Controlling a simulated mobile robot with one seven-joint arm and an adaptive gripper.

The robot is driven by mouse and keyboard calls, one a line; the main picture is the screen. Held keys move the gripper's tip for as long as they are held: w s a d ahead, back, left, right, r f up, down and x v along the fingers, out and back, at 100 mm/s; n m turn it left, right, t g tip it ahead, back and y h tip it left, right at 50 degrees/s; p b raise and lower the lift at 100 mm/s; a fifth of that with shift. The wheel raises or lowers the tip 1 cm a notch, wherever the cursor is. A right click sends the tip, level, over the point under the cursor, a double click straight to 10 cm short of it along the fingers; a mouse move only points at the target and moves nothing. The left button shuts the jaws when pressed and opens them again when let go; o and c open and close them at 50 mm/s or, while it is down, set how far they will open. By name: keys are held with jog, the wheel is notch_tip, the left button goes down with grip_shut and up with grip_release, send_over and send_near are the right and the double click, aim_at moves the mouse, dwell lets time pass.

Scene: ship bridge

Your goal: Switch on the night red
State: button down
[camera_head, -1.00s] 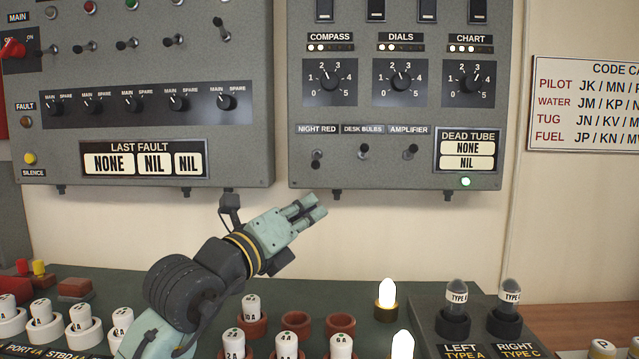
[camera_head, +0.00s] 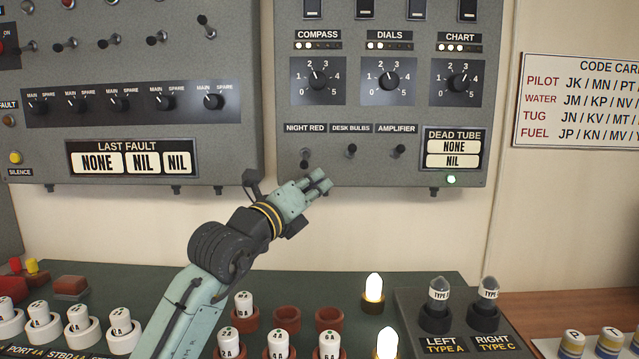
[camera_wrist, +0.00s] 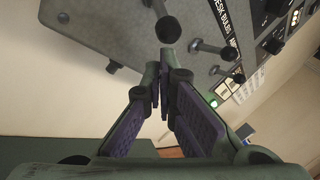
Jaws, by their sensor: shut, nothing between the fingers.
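The night red switch (camera_head: 304,158) is a small toggle under the NIGHT RED label (camera_head: 306,128) on the right grey panel. Its lever points down. My gripper (camera_head: 322,180) is shut and empty, just below and slightly right of that switch. In the wrist view the fingertips (camera_wrist: 160,72) are together below the nearest toggle, which looks like the night red switch (camera_wrist: 167,28). I see a gap between them in the picture, but cannot judge the depth.
The desk bulbs switch (camera_head: 351,152) and amplifier switch (camera_head: 398,151) stand close to the right. Rotary dials (camera_head: 318,80) are above. Below is a console with white plugs (camera_head: 243,305) and lit bulbs (camera_head: 374,287). Bare wall lies between panel and console.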

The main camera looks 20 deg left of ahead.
jog(key=shift+s+a+r, duration=0.3)
jog(key=shift+s+a, duration=0.1)
jog(key=shift+a, duration=0.05)
jog(key=shift+s+d+r+b, duration=0.1)
jog(key=shift+s+r+b, duration=0.25)
jog(key=shift+r+b, duration=0.35)
jog(key=shift+s+r+n+g, duration=0.2)
jog(key=shift+r+g, duration=0.1)
jog(key=shift+r, duration=0.15)
jog(key=shift+s+r+n+g, duration=0.2)
jog(key=shift+r+g, duration=0.1)
jog(key=shift+r, duration=0.15)
jog(key=shift+w+d, duration=0.1)
dwell(1.0)
